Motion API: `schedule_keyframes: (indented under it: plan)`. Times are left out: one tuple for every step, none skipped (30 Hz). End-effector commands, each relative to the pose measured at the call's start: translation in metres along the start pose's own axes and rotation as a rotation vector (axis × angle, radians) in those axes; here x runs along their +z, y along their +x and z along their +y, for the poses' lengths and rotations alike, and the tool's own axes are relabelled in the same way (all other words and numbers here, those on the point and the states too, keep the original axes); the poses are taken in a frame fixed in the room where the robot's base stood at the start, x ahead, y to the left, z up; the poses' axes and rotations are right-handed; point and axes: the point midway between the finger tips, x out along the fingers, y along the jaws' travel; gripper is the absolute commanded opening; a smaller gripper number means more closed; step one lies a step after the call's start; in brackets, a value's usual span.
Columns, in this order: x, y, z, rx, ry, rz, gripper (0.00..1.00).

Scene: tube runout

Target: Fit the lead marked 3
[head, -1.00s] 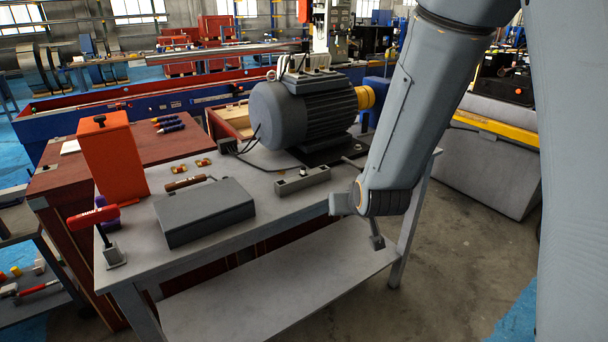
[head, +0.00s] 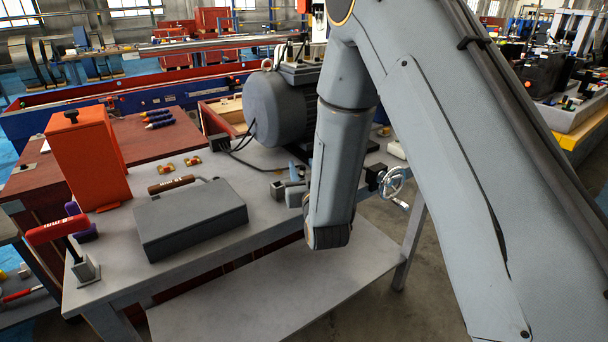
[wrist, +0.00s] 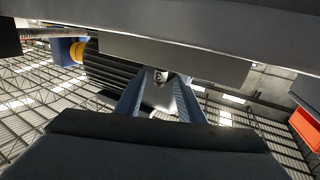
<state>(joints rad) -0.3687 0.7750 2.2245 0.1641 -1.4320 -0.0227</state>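The small dark lead end marked 3 (wrist: 161,77) shows in the wrist view, between the tips of my gripper's two blue-grey fingers (wrist: 161,84). The fingers look apart, one on each side of it; I see no clear contact. The grey block (head: 277,190) on the bench shows its left end in the head view; my arm hides the rest. It seems to be the grey slab (wrist: 215,66) beyond the fingertips in the wrist view. The motor (head: 273,110) stands behind, with its terminal box (head: 300,72) on top. The fingers are mostly hidden in the head view.
A grey case (head: 190,222) lies left of the block on the bench. An orange box (head: 88,160) and a red-handled tool (head: 57,229) stand further left. Black cables (head: 240,147) lie by the motor. A handwheel (head: 393,182) is right of my arm.

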Motion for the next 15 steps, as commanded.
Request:
schedule_keyframes:
  plan:
    - [0.0,0.006,0.0,0.0,0.0,-0.001,0.35]
    - [0.0,0.01,0.0,0.001,0.0,0.0,0.35]
    - [0.0,0.016,0.001,0.001,0.0,0.0,0.35]
    - [0.0,0.021,0.001,0.001,0.0,-0.001,0.35]
    - [0.001,0.025,0.001,0.002,0.0,-0.001,0.35]
    - [0.001,0.031,0.002,0.002,0.0,0.001,0.35]
    - [0.001,0.035,0.002,0.003,0.0,0.001,0.35]
    - [0.001,0.038,0.002,0.003,0.0,0.0,0.35]
    - [0.002,0.041,0.003,0.003,0.0,-0.002,0.35]
    - [0.002,0.043,0.003,0.004,0.0,-0.001,0.35]
    - [0.002,0.045,0.003,0.004,0.0,-0.001,0.35]
    - [0.002,0.046,0.003,0.004,0.0,-0.001,0.35]
    - [0.002,0.047,0.003,0.004,0.0,-0.001,0.35]
    - [0.002,0.047,0.004,0.004,-0.001,-0.001,0.35]
    - [0.002,0.047,0.004,0.004,-0.001,-0.001,0.35]
